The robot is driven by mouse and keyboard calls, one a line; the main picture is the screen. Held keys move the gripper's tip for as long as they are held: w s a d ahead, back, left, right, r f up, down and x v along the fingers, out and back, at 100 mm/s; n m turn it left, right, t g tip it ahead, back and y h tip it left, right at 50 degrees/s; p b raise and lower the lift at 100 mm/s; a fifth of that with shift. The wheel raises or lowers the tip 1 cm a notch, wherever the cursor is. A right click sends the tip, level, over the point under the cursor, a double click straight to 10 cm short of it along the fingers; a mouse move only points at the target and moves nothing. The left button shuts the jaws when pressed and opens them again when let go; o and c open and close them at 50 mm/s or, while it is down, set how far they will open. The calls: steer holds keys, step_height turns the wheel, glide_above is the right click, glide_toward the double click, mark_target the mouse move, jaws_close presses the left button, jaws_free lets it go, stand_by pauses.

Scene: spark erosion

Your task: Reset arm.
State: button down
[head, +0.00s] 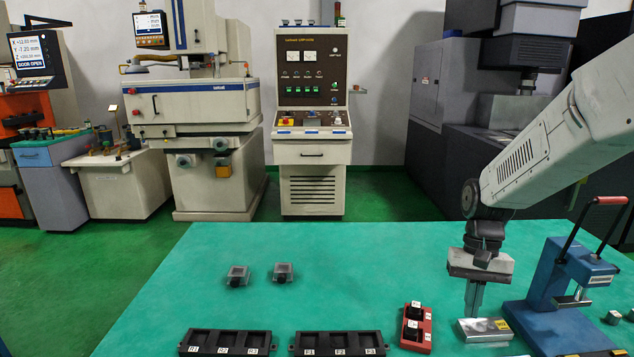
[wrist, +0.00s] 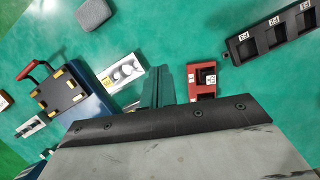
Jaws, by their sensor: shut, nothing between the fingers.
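My gripper (head: 474,300) hangs down over the right part of the green table, between a red block holder (head: 425,333) and a silver box (head: 471,332). Its fingers are together with nothing between them. In the wrist view my gripper (wrist: 160,90) points at the green surface, with the red holder (wrist: 203,78) on one side and the silver box (wrist: 121,78) on the other. Whether the fingertips touch the table cannot be told. My arm reaches in from the right.
A blue press (head: 560,290) with a red-handled lever stands close on the right. Two black three-slot trays (head: 225,343) (head: 340,344) lie at the front. The table's back middle is clear. Machines stand behind.

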steer(key=s+a+r+n+t, duration=0.1)
steer(key=s+a+r+t, duration=0.1)
steer(key=s+r, duration=0.4)
steer(key=s+a+r+n+t, duration=0.2)
steer(key=s+r, duration=0.4)
steer(key=s, duration=1.1)
steer(key=shift+r+h, duration=0.15)
steer(key=shift+h, duration=0.25)
